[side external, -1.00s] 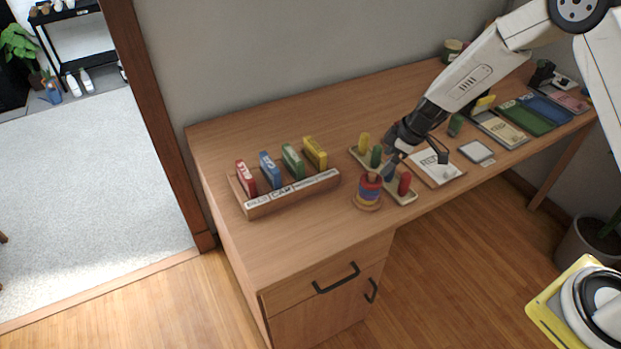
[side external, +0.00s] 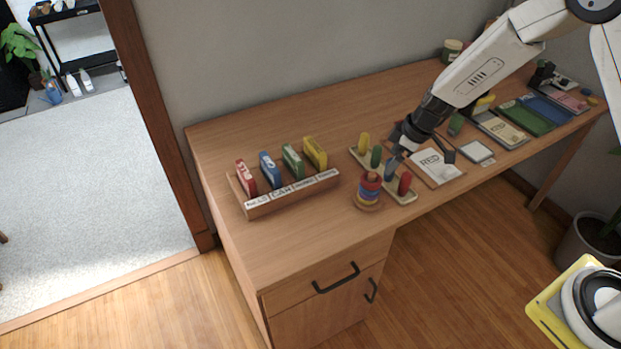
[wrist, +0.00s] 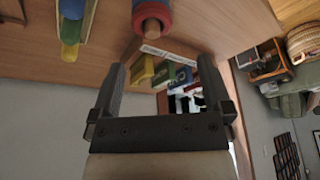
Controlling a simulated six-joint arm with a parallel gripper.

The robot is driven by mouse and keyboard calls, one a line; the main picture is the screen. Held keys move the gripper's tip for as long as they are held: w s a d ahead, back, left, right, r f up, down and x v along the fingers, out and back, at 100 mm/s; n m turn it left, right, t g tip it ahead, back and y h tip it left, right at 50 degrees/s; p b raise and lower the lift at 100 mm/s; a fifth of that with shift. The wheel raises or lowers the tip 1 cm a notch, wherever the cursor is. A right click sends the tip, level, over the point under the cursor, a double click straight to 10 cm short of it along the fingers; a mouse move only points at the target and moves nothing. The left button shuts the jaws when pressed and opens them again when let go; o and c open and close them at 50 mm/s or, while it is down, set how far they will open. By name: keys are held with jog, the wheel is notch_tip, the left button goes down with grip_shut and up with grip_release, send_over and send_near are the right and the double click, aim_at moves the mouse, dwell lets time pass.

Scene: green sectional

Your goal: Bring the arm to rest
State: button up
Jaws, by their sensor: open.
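My gripper (side external: 422,156) is over the desk (side external: 330,236), beside the peg board and above the card marked RED (side external: 436,166). Its two fingers are spread, with nothing between them. In the wrist view my gripper (wrist: 163,88) is also open. The ring stacker (side external: 369,192), with coloured rings on a post, stands on the desk left of the gripper. The peg board (side external: 398,187) holds yellow, green, blue and red pegs. Whether the gripper touches anything is hard to tell.
A wooden rack (side external: 290,192) with several coloured blocks stands at the left. Green, blue and pink flat items (side external: 528,115) lie at the right with a small framed square (side external: 477,151). The desk's front left is clear.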

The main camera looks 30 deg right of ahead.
jog(key=s+r+m+h, duration=0.1)
jog(key=s+r+m, duration=0.3)
jog(key=s, duration=0.6)
jog(key=s+r+m+h, duration=0.2)
jog(key=s+r+m, duration=0.2)
jog(key=s, duration=0.6)
jog(key=shift+a+r, duration=0.3)
jog(key=shift+r, duration=0.4)
